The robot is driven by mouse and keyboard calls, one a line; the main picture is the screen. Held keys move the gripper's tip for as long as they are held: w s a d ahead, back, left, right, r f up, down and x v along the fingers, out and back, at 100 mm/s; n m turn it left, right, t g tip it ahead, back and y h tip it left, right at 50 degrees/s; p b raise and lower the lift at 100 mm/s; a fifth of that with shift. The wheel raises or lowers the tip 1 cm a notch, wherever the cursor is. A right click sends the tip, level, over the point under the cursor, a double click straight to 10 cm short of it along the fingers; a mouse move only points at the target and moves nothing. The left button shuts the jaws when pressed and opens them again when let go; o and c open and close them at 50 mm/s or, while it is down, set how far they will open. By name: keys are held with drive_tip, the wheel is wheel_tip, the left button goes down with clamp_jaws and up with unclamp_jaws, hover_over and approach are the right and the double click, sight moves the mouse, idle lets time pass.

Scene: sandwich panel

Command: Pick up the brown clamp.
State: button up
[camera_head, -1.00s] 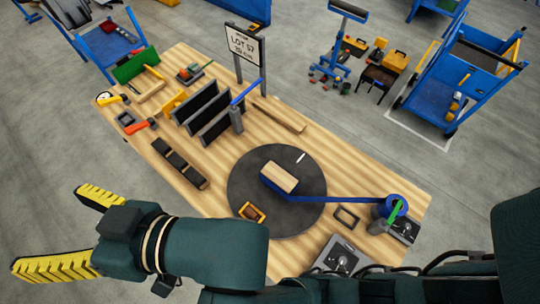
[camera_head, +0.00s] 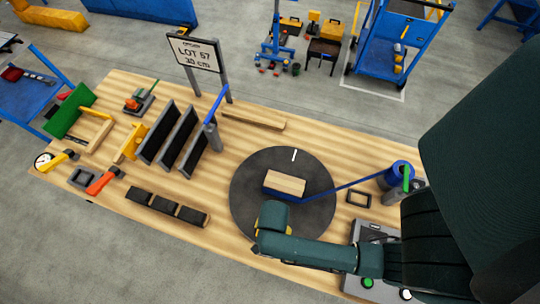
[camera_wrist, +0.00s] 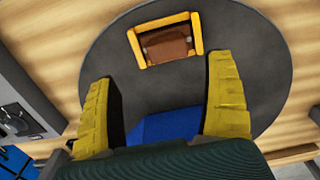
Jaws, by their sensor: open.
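The likely brown clamp is a small piece with a brown body (camera_wrist: 167,46) in an orange-yellow U-shaped frame (camera_wrist: 197,34). It lies on the dark round turntable (camera_wrist: 262,65), at the top of the wrist view. My gripper (camera_wrist: 160,75) has its two yellow ribbed fingers spread wide, with nothing between the tips. The piece is just beyond the fingertips, roughly centred between them, and apart from them. In the head view my wrist covers that part of the turntable (camera_head: 245,180); a yellow bit shows beside it, and I cannot tell whether it is finger or frame.
Black upright panels (camera_head: 180,140), a black strip (camera_head: 166,207) and a sign (camera_head: 195,53) stand or lie further left. A small dark frame (camera_head: 358,198) is right of the turntable.

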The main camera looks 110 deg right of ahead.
drive_tip(key=f, duration=0.7)
drive_tip(key=shift+w+d+f, duration=0.25)
drive_tip(key=shift+w, duration=0.15)
drive_tip(key=c, duration=1.3)
